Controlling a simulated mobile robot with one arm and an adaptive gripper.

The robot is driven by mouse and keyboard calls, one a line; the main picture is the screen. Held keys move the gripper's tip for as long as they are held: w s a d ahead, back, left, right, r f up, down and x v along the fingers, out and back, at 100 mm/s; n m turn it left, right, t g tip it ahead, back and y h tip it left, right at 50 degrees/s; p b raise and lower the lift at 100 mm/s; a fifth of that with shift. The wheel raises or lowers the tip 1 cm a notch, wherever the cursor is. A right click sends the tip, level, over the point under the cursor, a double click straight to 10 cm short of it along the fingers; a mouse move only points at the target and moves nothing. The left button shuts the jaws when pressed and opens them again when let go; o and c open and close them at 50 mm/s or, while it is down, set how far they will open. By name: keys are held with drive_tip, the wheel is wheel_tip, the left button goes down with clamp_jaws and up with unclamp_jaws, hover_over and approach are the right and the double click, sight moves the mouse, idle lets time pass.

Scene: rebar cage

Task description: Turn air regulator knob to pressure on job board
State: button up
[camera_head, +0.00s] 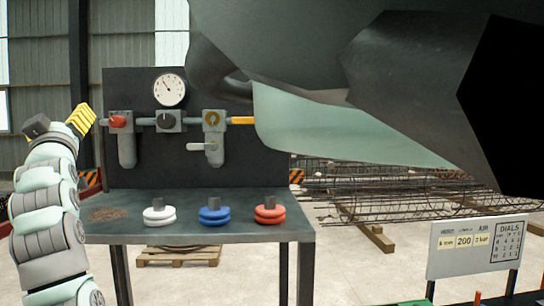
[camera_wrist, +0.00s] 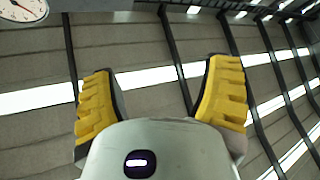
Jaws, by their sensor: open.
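The air line runs across a dark panel (camera_head: 140,85). A dark grey knob (camera_head: 166,120) below the round gauge (camera_head: 169,89) looks like the regulator knob. A red knob (camera_head: 118,121) is to its left and a brass-coloured round part (camera_head: 211,118) to its right. My gripper (camera_head: 82,116) points up at the left, apart from the panel's fittings. In the wrist view my gripper (camera_wrist: 162,85) has its yellow fingers spread with nothing between; the gauge (camera_wrist: 22,8) shows at top left.
A rebar cage (camera_head: 400,190) lies behind at right. A pallet (camera_head: 178,255) is on the floor. My own body blocks the upper right.

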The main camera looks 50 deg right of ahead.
drive_tip(key=s+d+m+g+h+b, duration=0.25)
drive_tip(key=s+d+g, duration=0.25)
drive_tip(key=d, duration=0.3)
drive_tip(key=m+g+h+b, duration=0.2)
drive_tip(key=g+b, duration=0.1)
drive_tip(key=g, duration=0.1)
approach(164, 121)
drive_tip(key=p+x, duration=0.2)
drive_tip(key=p, duration=0.2)
drive_tip(key=p+x, duration=0.3)
drive_tip(key=p, duration=0.1)
drive_tip(key=p+x, duration=0.3)
drive_tip(key=shift+w+d+r+p, duration=0.15)
drive_tip(key=shift+r+p, duration=0.15)
drive_tip(key=shift+p, duration=0.1)
drive_tip(key=shift+p+x, duration=0.7)
drive_tip(key=shift+x, duration=0.15)
drive_tip(key=shift+w+d+f, duration=0.2)
drive_tip(key=shift+d+f, duration=0.05)
drive_tip(key=shift+d, duration=0.05)
drive_tip(key=c, duration=1.2)
drive_tip(key=shift+f, duration=0.1)
